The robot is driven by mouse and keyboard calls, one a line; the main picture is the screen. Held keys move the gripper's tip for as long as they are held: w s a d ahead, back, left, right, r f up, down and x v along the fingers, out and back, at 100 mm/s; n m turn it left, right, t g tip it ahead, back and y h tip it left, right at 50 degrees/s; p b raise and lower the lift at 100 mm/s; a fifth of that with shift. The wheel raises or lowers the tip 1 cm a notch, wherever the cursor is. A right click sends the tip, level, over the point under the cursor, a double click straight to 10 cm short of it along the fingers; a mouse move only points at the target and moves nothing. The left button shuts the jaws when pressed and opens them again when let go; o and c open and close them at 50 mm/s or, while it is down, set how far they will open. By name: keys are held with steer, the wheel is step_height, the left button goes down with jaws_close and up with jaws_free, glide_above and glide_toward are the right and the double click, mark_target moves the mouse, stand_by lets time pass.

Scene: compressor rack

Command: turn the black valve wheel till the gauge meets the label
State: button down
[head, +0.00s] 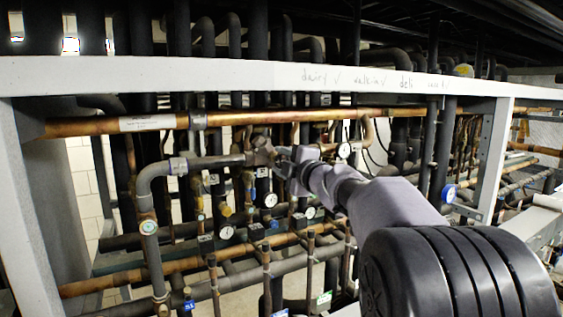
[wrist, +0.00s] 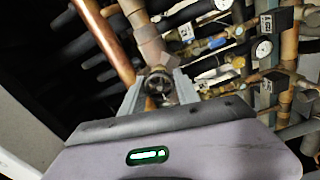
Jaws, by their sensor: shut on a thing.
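The black valve wheel (wrist: 158,83) shows in the wrist view at the end of a thick pipe fitting (wrist: 152,50). My gripper (wrist: 160,92) is shut on it, one finger on each side. In the head view my gripper (head: 283,163) reaches the fitting at the right end of a grey elbow pipe; the wheel is largely hidden there. Several round white gauges show, one (head: 344,150) just right of my gripper and another (head: 270,200) below it. I cannot tell which gauge belongs to the wheel. Their needles and small labels are too small to read.
A white beam (head: 230,75) with handwriting crosses above my arm. A copper pipe (head: 260,116) with a white label (head: 148,122) runs below it. A grey elbow pipe (head: 152,185) stands left of my gripper. Dense pipes and valves crowd below and behind, leaving little free room.

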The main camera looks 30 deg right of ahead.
steer(key=c, duration=0.9)
jaws_free()
steer(key=s+b, duration=0.2)
steer(key=s, duration=1.5)
steer(key=shift+s+d, duration=0.2)
steer(key=shift+d, duration=0.05)
